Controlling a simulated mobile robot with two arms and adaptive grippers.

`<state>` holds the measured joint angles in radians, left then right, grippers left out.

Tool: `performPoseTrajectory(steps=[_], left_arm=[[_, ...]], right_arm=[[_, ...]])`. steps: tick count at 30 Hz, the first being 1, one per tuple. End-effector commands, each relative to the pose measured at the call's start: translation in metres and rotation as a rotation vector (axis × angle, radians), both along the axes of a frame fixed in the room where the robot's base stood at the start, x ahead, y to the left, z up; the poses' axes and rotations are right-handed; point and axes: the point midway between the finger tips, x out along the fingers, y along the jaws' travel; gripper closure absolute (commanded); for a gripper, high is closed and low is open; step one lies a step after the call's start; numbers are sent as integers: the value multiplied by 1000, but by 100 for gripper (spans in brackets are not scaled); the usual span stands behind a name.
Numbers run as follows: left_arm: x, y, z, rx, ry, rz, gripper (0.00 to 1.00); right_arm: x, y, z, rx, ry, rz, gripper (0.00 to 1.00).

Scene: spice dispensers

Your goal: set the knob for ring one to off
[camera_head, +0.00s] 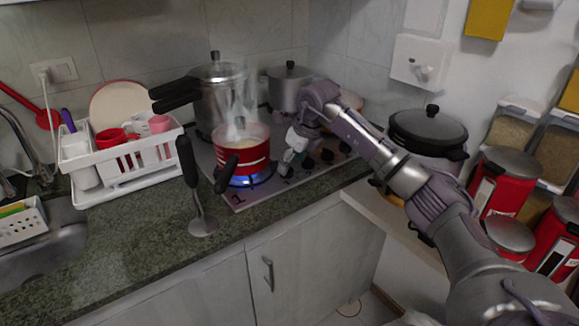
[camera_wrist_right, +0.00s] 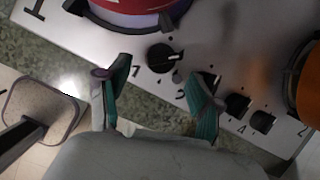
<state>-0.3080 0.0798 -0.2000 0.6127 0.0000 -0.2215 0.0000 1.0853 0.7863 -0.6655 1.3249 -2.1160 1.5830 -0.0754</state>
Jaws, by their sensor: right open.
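The stove (camera_head: 238,198) has a row of black knobs along its front edge. Ring one carries a red pot (camera_head: 245,160) with steam above it and a blue flame (camera_head: 247,181) beneath. A large "1" marks that corner, and the nearest knob (camera_wrist_right: 161,58) shows a light pointer line. My right gripper (camera_head: 291,152) is over the knob row. In the right wrist view its teal-padded fingers (camera_wrist_right: 152,80) are open and empty, with that knob beyond and between the tips in the picture. Its right finger partly covers the second knob (camera_wrist_right: 208,79). My left gripper is not seen.
A steel pressure cooker (camera_head: 220,95) and a grey lidded pot (camera_head: 290,85) stand at the back. A black pot (camera_head: 428,135) stands right of my arm. The white dish rack (camera_head: 95,190) is at the left.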

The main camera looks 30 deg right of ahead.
Motion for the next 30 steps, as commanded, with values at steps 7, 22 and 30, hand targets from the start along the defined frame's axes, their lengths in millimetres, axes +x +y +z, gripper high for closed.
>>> performPoseTrajectory(steps=[7, 22, 30], left_arm=[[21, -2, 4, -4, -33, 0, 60], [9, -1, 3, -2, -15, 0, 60], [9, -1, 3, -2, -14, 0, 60]], right_arm=[[11, 2, -26, 1, 0, -1, 35], [12, 2, -29, 0, 0, 0, 60], [12, 2, -29, 0, 0, 0, 94]])
